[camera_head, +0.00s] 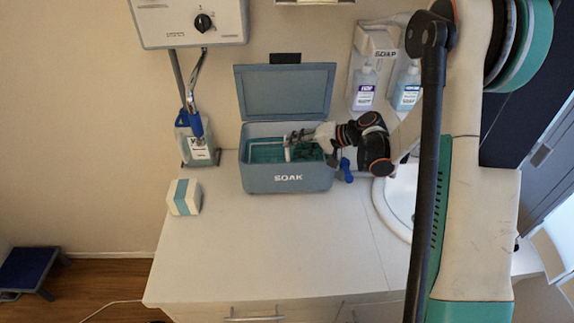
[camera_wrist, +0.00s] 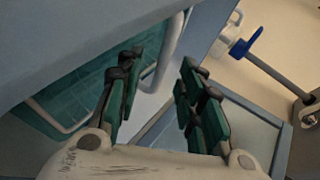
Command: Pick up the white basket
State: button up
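The white basket is mostly hidden inside the blue-grey SOAK box (camera_head: 288,180), which stands open on the counter. Only white bars of the basket (camera_head: 287,150) show above the teal inside of the box. In the wrist view a white upright bar of the basket (camera_wrist: 172,50) lies between my fingers in the picture, close to the left finger. I cannot tell whether they touch. My gripper (camera_head: 300,136) is at the box opening, coming in from the right. In the wrist view my gripper (camera_wrist: 162,63) is open, its green-padded fingers apart.
The box's raised lid (camera_head: 285,92) stands behind the opening. A white-and-teal carton (camera_head: 184,197) and a bottle (camera_head: 198,148) are on the left. Soap bottles (camera_head: 365,88) hang at the back right, above a sink (camera_head: 400,195). The front counter (camera_head: 270,250) is clear.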

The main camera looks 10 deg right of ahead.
jog(key=b+x, duration=0.1)
jog(key=x, duration=0.3)
jog(key=shift+w+a, duration=0.15)
jog(key=shift+w, duration=0.05)
grip_shut()
jog(key=shift+r, duration=0.15)
